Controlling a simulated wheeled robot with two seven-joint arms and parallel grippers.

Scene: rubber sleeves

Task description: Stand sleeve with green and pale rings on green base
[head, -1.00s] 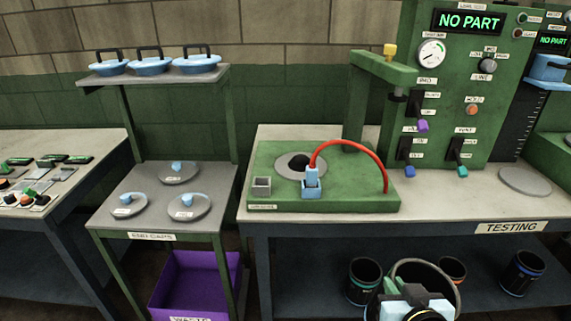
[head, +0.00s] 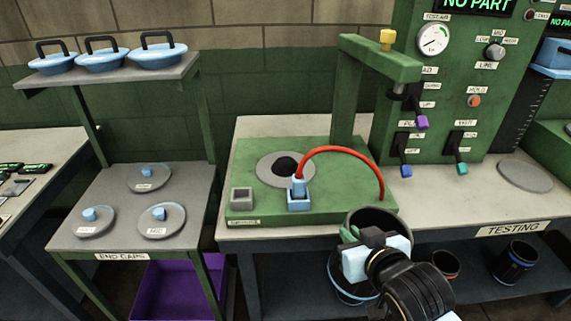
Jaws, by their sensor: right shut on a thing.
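My right gripper (head: 378,240) is shut on a dark sleeve (head: 368,217), holding it upright with its open top up, in front of the testing bench's front edge. My left gripper is not in view.
A red hose (head: 352,155) arches over the base from a blue plug (head: 298,188). A green overhead arm (head: 380,58) stands behind. Other sleeves, one blue-ringed (head: 516,262), stand on the shelf below. An end-cap table (head: 110,195) stands left.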

